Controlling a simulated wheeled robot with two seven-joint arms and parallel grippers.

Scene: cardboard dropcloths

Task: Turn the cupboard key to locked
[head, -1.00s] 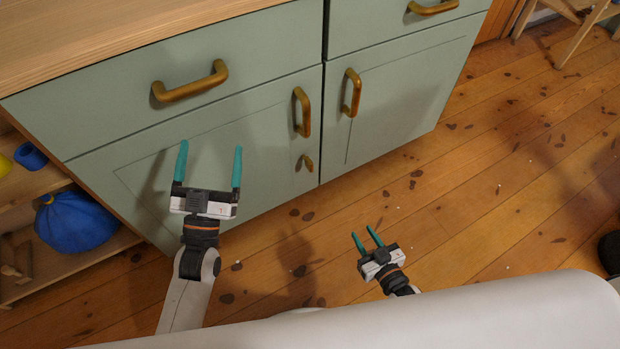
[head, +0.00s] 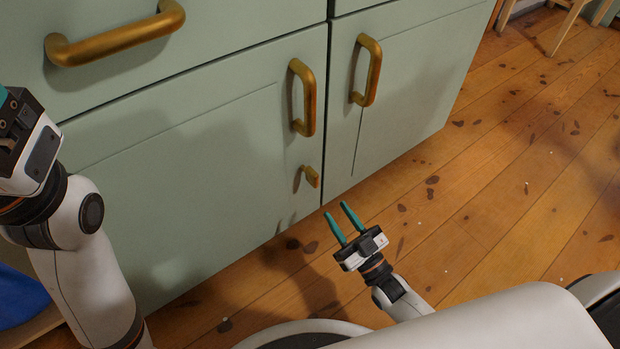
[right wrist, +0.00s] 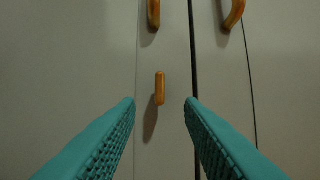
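The brass cupboard key (head: 311,176) sticks out of the left green door (head: 200,190), below that door's upright brass handle (head: 303,97). It also shows in the right wrist view (right wrist: 160,88), standing upright between and beyond the two fingers. My right gripper (head: 343,217) is open and empty, below and to the right of the key and apart from it. Its teal fingers also show in the right wrist view (right wrist: 160,103). My left gripper is at the left edge of the head view, mostly cut off; a bit of one teal finger shows.
The right door (head: 420,90) has its own upright brass handle (head: 368,70). A drawer with a long brass handle (head: 115,40) is above the left door. Something blue (head: 18,298) lies at the lower left. The wooden floor (head: 500,190) to the right is clear.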

